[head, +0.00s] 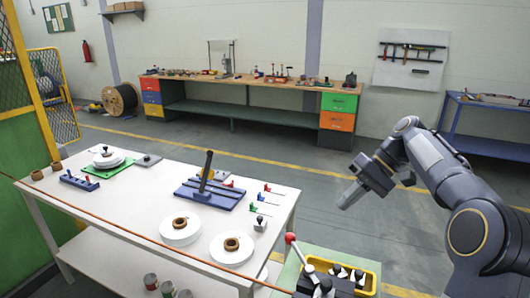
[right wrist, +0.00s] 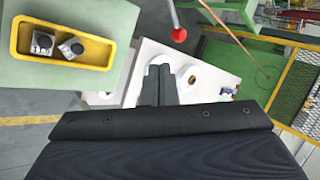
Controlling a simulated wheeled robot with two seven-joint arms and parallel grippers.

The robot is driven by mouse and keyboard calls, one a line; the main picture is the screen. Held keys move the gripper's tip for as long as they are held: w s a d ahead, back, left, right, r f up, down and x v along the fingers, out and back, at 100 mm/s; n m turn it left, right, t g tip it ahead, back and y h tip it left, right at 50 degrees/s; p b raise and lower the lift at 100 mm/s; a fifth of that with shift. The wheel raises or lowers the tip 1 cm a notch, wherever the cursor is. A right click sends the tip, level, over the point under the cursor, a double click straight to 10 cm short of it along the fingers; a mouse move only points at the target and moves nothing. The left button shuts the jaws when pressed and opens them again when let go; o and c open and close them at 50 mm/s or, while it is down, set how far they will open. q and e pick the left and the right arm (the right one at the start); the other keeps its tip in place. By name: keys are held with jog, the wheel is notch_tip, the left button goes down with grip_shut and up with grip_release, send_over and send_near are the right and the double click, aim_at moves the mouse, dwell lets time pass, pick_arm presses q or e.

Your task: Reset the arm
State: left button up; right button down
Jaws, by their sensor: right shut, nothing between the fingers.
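My right gripper (head: 347,203) shows in the head view at the right of the white table, raised in the air with its arm bent. Its fingers also show in the right wrist view (right wrist: 160,84), lying side by side, shut and empty. It touches nothing that I can see. My left gripper is not in view.
The white table (head: 120,205) holds white discs with brown rings, a blue fixture (head: 210,192) and small tools. A green stand with a yellow tray (head: 366,278) and a red-knobbed lever (head: 290,239) stands at front. A workbench (head: 250,84) lines the back wall. Floor between is open.

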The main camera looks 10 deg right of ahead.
jog(key=s+a+f+t+h, duration=0.1)
jog(key=s+a+f, duration=0.1)
jog(key=s, duration=0.5)
jog(key=s+a+f+t+h, duration=0.1)
jog(key=s+a+f, duration=0.1)
jog(key=s+a, duration=0.2)
jog(key=s+a+f+m+t+h, duration=0.1)
jog(key=s+a+t, duration=0.1)
jog(key=s, duration=0.9)
jog(key=shift+a+f+h, duration=0.3)
jog(key=shift+a+f, duration=0.1)
jog(key=shift+a, duration=0.2)
jog(key=s+a+f+t, duration=0.1)
jog(key=s+a+f, duration=0.1)
jog(key=s+f, duration=0.3)
jog(key=shift+f+h, duration=0.4)
jog(key=shift+f, duration=0.1)
jog(key=shift+a, duration=0.1)
